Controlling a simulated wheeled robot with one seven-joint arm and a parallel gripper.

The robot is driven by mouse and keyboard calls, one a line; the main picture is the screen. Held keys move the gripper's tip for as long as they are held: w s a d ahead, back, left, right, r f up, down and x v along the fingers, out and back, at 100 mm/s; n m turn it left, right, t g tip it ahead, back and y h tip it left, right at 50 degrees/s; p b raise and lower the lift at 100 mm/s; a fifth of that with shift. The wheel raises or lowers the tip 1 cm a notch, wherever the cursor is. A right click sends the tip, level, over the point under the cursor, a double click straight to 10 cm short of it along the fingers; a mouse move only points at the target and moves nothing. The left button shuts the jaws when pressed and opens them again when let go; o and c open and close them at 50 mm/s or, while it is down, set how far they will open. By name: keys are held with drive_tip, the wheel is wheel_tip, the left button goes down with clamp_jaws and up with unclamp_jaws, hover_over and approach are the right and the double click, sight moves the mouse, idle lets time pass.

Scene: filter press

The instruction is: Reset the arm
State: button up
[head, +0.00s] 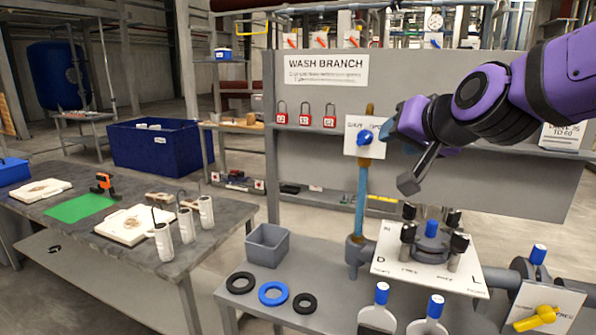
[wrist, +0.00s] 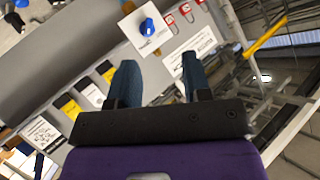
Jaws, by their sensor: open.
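My gripper (head: 394,124) is raised at the right of the head view, in front of the grey board and near the small white plate with a blue knob (head: 365,138). The wrist view shows its two dark teal fingers (wrist: 159,72) spread apart with nothing held between them. In that view the blue knob (wrist: 147,27) is beyond the fingertips, apart from them. My purple and black arm reaches in from the upper right edge of the head view, and part of the gripper is hidden behind it.
Below my arm, the bench (head: 330,250) bears a white plate with black knobs (head: 430,262), a grey bin (head: 267,245), several rings (head: 272,293) and blue-capped bottles (head: 377,312). A yellow-handled valve (head: 538,318) is at lower right. Another table (head: 60,235) is at left; floor shows between.

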drive_tip(key=s+d+f+n+g+h, duration=0.1)
drive_tip(key=s+d+f+g+h, duration=0.1)
drive_tip(key=s+d, duration=0.4)
drive_tip(key=s+d+f+n+g+h, duration=0.1)
drive_tip(key=s+d+f+g, duration=0.3)
drive_tip(key=s, duration=1.1)
drive_tip(key=d+g, duration=0.1)
drive_tip(key=d, duration=0.2)
drive_tip(key=shift+f+n+h, duration=0.3)
drive_tip(key=shift+f+h, duration=0.1)
drive_tip(key=shift+w, duration=0.1)
